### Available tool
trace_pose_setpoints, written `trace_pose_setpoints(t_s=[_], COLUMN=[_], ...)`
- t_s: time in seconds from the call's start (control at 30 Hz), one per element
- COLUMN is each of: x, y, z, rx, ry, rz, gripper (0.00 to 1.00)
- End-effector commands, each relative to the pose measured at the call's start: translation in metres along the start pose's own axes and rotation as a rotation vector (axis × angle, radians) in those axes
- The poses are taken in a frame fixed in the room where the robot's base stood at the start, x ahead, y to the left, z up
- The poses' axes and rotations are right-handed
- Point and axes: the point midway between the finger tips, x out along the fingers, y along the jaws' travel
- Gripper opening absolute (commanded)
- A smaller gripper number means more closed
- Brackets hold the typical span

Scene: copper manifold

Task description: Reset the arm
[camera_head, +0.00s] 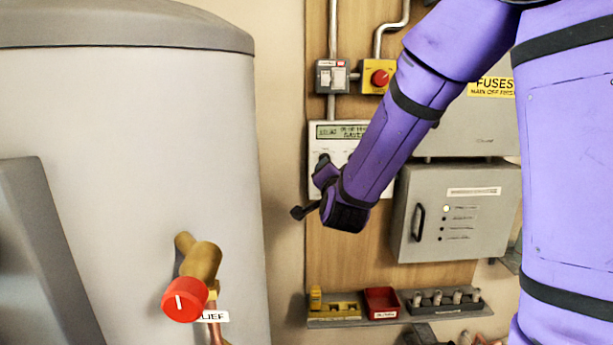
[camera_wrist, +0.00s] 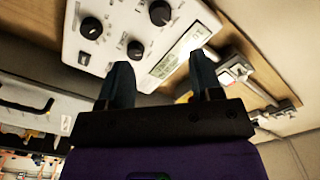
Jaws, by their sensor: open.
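My purple arm reaches across the head view from the upper right. My gripper (camera_head: 312,207) is in front of the wooden board, just below the white control panel (camera_head: 325,145). In the wrist view my gripper (camera_wrist: 160,80) shows two dark fingers apart with nothing between them. Beyond the fingers is the white control panel (camera_wrist: 120,20) with several black knobs and a lit display (camera_wrist: 165,65). The fingers appear apart from the panel, but the exact gap cannot be told. My forearm hides part of the panel in the head view.
A large grey tank (camera_head: 150,130) fills the left, with a red relief knob (camera_head: 185,299) sticking out. A grey cabinet (camera_head: 460,215) hangs right of my forearm. A red emergency button (camera_head: 380,78) is above. A shelf (camera_head: 340,322) with a red tray (camera_head: 381,303) is below.

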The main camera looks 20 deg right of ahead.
Motion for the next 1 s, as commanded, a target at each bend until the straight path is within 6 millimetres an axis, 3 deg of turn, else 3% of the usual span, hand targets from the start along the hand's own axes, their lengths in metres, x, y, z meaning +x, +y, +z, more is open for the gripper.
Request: trace_pose_setpoints(t_s=[0.27, 0.47, 0.73, 1.0], x=[-0.006, -0.035, -0.099, -0.184], y=[-0.008, -0.024, -0.029, -0.009], z=[-0.005, -0.019, -0.039, -0.067], rx=[-0.026, -0.134, -0.342, -0.572], ry=[-0.060, -0.257, -0.543, -0.808], rz=[0.000, 0.005, 0.025, 0.071], gripper=[0.59, 0.59, 0.59, 0.59])
